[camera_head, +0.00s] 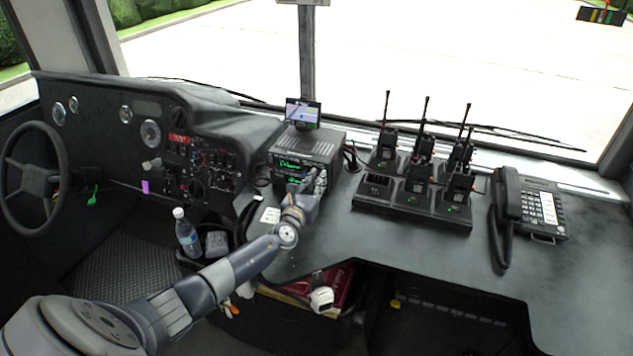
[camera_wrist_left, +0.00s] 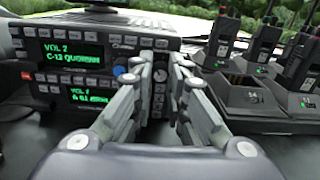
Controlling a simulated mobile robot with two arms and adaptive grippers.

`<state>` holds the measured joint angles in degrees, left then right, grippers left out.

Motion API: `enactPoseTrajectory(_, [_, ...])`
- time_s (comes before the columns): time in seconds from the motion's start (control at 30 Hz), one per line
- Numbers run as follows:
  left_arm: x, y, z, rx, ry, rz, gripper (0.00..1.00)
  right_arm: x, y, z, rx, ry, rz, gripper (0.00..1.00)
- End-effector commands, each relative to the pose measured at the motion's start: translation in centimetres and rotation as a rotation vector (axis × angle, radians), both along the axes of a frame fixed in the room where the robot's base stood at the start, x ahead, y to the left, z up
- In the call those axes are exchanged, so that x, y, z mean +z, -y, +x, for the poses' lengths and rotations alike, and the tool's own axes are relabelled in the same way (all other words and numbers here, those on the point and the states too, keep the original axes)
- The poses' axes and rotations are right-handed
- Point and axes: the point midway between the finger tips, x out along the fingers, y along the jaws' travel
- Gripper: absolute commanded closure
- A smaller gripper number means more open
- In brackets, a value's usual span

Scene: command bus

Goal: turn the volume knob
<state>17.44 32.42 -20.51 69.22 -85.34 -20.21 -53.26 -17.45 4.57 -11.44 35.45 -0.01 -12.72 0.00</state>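The black two-tier radio (camera_head: 317,148) stands on the dashboard, its front lit with green text. In the left wrist view the upper display (camera_wrist_left: 72,54) reads "VOL 2" and the lower display (camera_wrist_left: 80,91) also shows a volume line. My left gripper (camera_head: 311,183) is at the right part of the radio's front. In the left wrist view its fingers (camera_wrist_left: 163,75) are apart, with a strip of the button panel showing between them. My right gripper is not in view.
A rack of walkie-talkies (camera_head: 410,196) stands right of the radio, with a desk phone (camera_head: 535,208) farther right. A small screen (camera_head: 303,112) sits on the radio. A water bottle (camera_head: 186,233) and the steering wheel (camera_head: 33,178) are to the left.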

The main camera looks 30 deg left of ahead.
Motion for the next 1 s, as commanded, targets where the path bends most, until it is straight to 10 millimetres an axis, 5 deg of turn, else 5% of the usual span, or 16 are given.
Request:
enactPoseTrajectory(0.47, [-0.2,0.0,0.0,0.0,0.016,-0.067,1.0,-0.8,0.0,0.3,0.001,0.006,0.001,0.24])
enactPoseTrajectory(1.0, [-0.4,0.1,0.0,-0.001,0.122,-0.506,1.0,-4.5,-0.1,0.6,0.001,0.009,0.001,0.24])
